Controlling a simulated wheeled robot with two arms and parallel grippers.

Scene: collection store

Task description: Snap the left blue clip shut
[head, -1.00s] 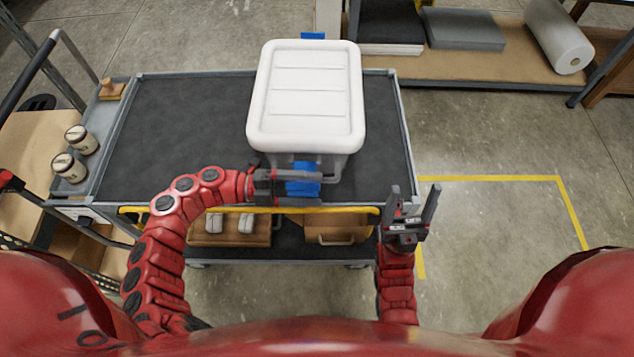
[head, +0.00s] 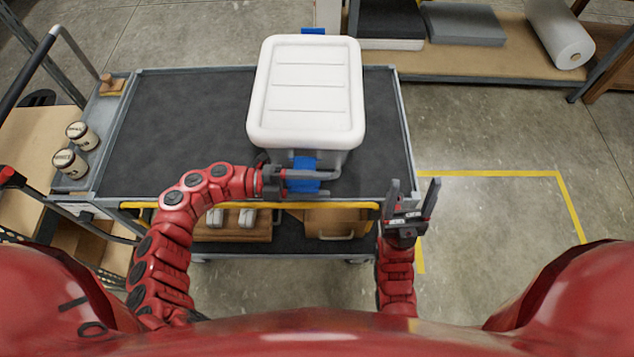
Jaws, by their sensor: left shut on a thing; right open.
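The white-lidded box (head: 305,92) stands on the cart's dark top. One blue clip (head: 306,162) is on its near side, below the lid rim; part of it is hidden by my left gripper. Another blue clip (head: 313,31) shows just past the far edge of the lid. My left gripper (head: 312,181) comes in from the left and is shut on the near blue clip, with its fingers across it. Whether that clip is latched cannot be told. My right gripper (head: 416,202) is open and empty, fingers pointing up, off the cart's near right corner.
The cart top (head: 190,130) is clear left of the box. Two jars (head: 70,162) stand at its left end. A yellow bar (head: 345,205) runs along the near edge, above a lower shelf with wooden boxes (head: 335,222). A shelf with a white roll (head: 560,35) stands behind, right.

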